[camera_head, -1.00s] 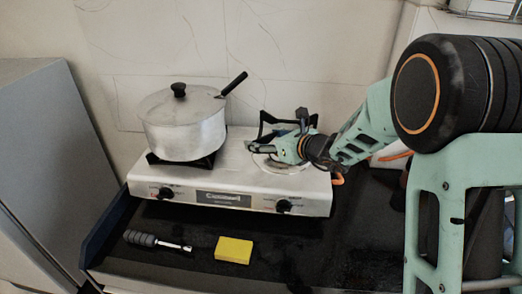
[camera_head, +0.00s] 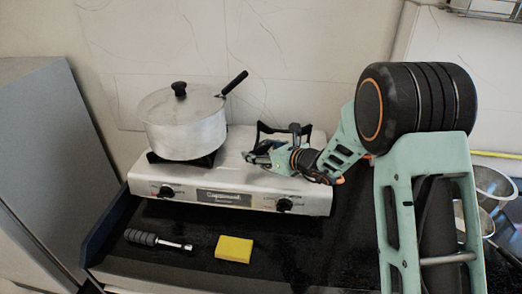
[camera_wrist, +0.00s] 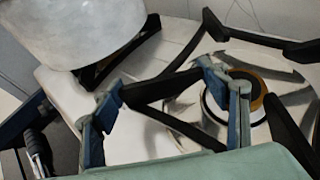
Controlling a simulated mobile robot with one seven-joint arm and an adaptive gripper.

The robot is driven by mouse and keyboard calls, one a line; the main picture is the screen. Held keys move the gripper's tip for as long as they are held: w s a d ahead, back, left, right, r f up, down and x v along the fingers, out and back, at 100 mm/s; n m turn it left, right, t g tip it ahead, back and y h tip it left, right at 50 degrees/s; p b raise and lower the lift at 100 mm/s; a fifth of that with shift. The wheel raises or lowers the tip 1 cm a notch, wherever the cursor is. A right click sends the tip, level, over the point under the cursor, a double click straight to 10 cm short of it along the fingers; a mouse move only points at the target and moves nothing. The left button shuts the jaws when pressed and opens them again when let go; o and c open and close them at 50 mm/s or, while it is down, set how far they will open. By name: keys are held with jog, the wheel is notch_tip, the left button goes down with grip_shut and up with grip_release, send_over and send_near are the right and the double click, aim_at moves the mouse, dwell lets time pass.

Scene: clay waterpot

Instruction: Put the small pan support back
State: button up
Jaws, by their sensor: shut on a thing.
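The small pan support (camera_head: 284,127) is black with upturned arms. It is at the right burner of the silver two-burner stove (camera_head: 232,187). My gripper (camera_head: 256,154) is low over the front left of that burner and shut on the support. In the wrist view, black support bars (camera_wrist: 165,88) run between and beside the blue-grey fingers of my gripper (camera_wrist: 172,84). The burner (camera_wrist: 250,88) with its brass-coloured ring shows beneath and between the bars. My wrist hides part of the support in the head view. I cannot tell whether its feet rest fully on the stove.
A lidded metal pot (camera_head: 185,125) stands on the left burner, its handle pointing right. A yellow sponge (camera_head: 234,249) and a dark-handled tool (camera_head: 157,240) lie on the black counter in front. Metal bowls (camera_head: 492,186) are at the far right.

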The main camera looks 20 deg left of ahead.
jog(key=shift+f+b, duration=0.45)
jog(key=shift+b, duration=0.3)
jog(key=o, duration=1.7)
jog(key=shift+r, duration=0.1)
jog(key=shift+r+p, duration=0.55)
jog(key=shift+p, duration=0.5)
jog(key=b+v, duration=0.1)
jog(key=v, duration=1.1)
jog(key=shift+d+f, duration=0.1)
